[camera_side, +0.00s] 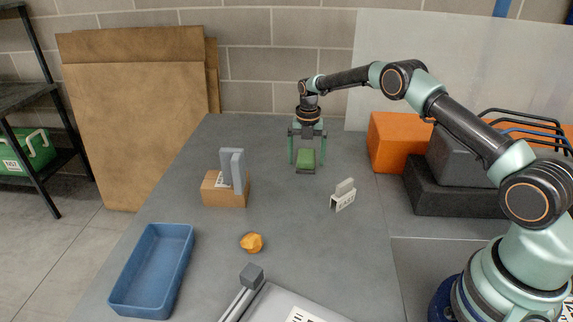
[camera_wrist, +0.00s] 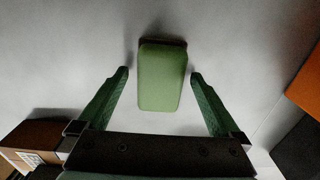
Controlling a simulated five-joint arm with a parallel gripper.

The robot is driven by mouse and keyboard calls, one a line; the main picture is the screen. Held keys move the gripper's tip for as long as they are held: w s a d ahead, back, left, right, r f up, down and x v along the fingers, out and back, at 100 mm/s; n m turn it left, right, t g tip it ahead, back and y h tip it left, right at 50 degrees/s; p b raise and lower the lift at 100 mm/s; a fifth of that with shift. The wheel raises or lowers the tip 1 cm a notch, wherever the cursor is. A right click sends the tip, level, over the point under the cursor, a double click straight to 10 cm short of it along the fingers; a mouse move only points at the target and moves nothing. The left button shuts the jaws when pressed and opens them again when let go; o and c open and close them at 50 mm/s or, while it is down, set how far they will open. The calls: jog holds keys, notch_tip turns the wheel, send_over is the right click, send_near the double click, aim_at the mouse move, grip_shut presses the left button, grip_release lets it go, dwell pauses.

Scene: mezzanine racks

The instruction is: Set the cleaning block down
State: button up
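The cleaning block is green on top with a dark layer beneath. It rests on the grey table in the side view (camera_side: 306,158) and shows in the wrist view (camera_wrist: 162,78). My gripper (camera_side: 307,160) is above it at the far part of the table, pointing down. In the wrist view the two green fingers (camera_wrist: 159,74) are spread wide on either side of the block, with a gap on each side. My gripper is open and touches neither side of the block.
A cardboard box (camera_side: 224,190) with grey pieces stands left, a small white holder (camera_side: 343,196) right. A blue tray (camera_side: 116,303), an orange lump (camera_side: 251,242) and a grey device (camera_side: 280,305) are nearer. An orange box (camera_side: 394,142) and dark cases (camera_side: 440,190) stand right.

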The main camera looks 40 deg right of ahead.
notch_tip(320, 180, up, 12)
notch_tip(320, 180, up, 9)
jog(key=m+t, duration=0.1)
jog(key=m, duration=0.5)
send_over(306, 155)
jog(key=s+a, duration=0.3)
jog(key=s, duration=0.1)
jog(key=s+a+r+m+t, duration=0.2)
jog(key=s+r+m, duration=0.2)
jog(key=s+m, duration=0.3)
jog(key=s+a+r+m+t, duration=0.1)
jog(key=s+a+r+m, duration=0.2)
jog(key=s+m, duration=0.4)
jog(key=s+a+f+m+t, duration=0.1)
jog(key=s+f+m, duration=0.2)
jog(key=s+m, duration=0.4)
jog(key=shift+s+a+f+t, duration=0.3)
jog(key=shift+s+a, duration=0.05)
jog(key=shift+s, duration=1.15)
